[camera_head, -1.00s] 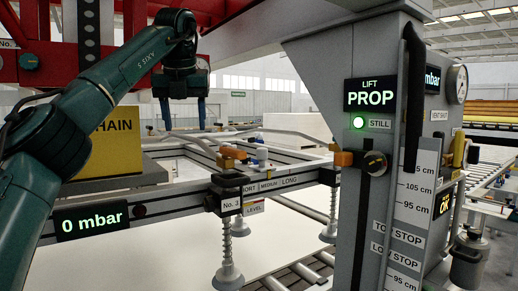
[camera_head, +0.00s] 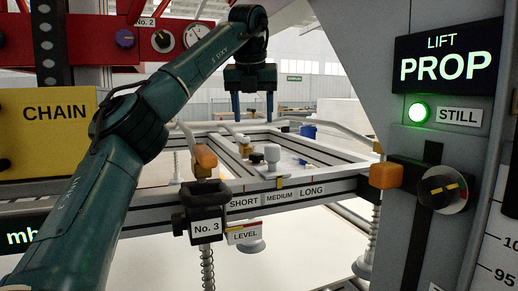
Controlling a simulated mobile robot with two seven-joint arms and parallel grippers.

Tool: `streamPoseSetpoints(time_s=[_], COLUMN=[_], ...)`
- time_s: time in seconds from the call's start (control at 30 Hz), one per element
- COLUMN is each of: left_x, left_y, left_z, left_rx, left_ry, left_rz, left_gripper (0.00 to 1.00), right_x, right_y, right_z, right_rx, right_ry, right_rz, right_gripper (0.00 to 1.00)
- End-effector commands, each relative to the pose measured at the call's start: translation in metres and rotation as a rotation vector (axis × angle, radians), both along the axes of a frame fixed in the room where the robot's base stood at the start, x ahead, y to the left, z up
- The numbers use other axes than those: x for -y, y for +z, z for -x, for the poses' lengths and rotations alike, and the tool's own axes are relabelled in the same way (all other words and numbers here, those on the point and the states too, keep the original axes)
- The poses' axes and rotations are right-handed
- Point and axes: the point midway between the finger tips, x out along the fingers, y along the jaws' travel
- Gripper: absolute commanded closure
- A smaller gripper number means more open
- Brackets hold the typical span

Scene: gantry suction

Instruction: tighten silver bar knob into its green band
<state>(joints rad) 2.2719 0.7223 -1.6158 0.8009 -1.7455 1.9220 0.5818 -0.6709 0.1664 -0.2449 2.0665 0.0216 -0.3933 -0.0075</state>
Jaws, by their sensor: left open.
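No knob here is clearly a silver bar knob, and I see no green band. A round dark knob with a pale bar (camera_head: 163,41) sits on the red panel at upper left, beside a white-faced gauge (camera_head: 197,36). A grey-faced knob with yellow marks (camera_head: 443,190) is on the grey column at right. A pale knob-like part (camera_head: 272,154) stands on the frame in the middle. My left gripper (camera_head: 253,112) is open and empty, its blue fingers pointing down above the far part of the frame, apart from these knobs. My right gripper is out of view.
The lifting frame's front rail (camera_head: 344,186) carries SHORT, MEDIUM and LONG labels. The No. 3 clamp (camera_head: 205,226) and an orange block (camera_head: 386,176) project from it. A yellow CHAIN box (camera_head: 48,108) stands at left. The lit PROP display (camera_head: 446,65) is upper right.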

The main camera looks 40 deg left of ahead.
Motion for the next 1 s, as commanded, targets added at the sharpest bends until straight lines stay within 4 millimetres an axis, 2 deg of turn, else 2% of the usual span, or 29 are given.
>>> streamPoseSetpoints(time_s=[0.03,0.2,0.43,0.6,0.9,1.0], left_x=[-0.003,-0.011,-0.020,-0.022,-0.023,-0.023], left_y=[-0.013,-0.047,-0.081,-0.092,-0.095,-0.095], left_z=[-0.004,-0.015,-0.027,-0.032,-0.032,-0.032], left_rx=[-0.004,-0.004,-0.003,0.000,0.000,0.000], left_ry=[0.000,0.000,0.001,-0.001,0.000,0.000], left_rz=[0.000,-0.001,0.000,0.000,0.000,0.000], left_gripper=[0.43,0.43,0.43,0.43,0.43,0.49], right_x=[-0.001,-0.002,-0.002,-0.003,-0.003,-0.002], right_y=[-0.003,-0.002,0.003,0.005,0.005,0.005], right_z=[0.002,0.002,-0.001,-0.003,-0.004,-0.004], right_rx=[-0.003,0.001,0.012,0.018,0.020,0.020], right_ry=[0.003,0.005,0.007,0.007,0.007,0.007], right_rz=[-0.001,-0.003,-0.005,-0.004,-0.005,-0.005], right_gripper=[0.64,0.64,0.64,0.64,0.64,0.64])
